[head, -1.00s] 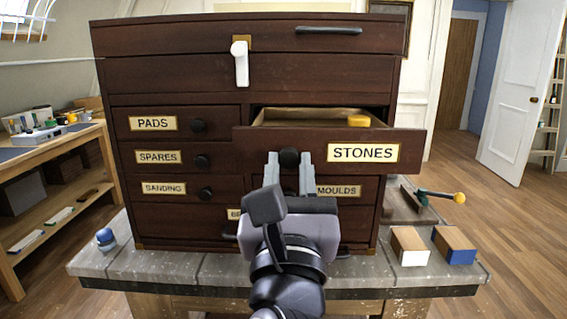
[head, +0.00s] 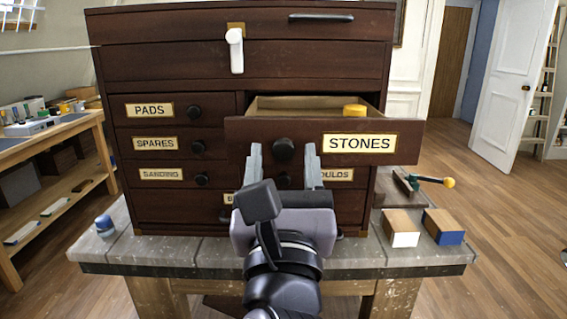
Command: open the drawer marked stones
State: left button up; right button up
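The drawer marked STONES (head: 300,142) stands pulled out of a dark wooden chest (head: 240,72). Its inside shows, with a round yellow thing (head: 354,110) at the right. The drawer's round black knob (head: 283,150) is on the left part of its front. My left gripper (head: 283,148) is open, one finger to each side of the knob with a gap on both sides. I cannot tell how far the fingertips reach past the knob. The gripper hides parts of the drawers below. My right gripper is not in view.
Closed drawers marked PADS (head: 150,109), SPARES (head: 155,143) and SANDING (head: 160,174) are at the left. A white latch (head: 235,50) hangs above. Two blocks (head: 402,228) (head: 443,226) and a yellow-knobbed lever (head: 430,180) are at the right; a blue item (head: 104,225) is at the left.

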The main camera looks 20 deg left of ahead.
pick_arm(q)
jog(key=b+v, duration=0.2)
jog(key=v, duration=0.5)
jog(key=shift+s, duration=0.1)
dwell(0.4)
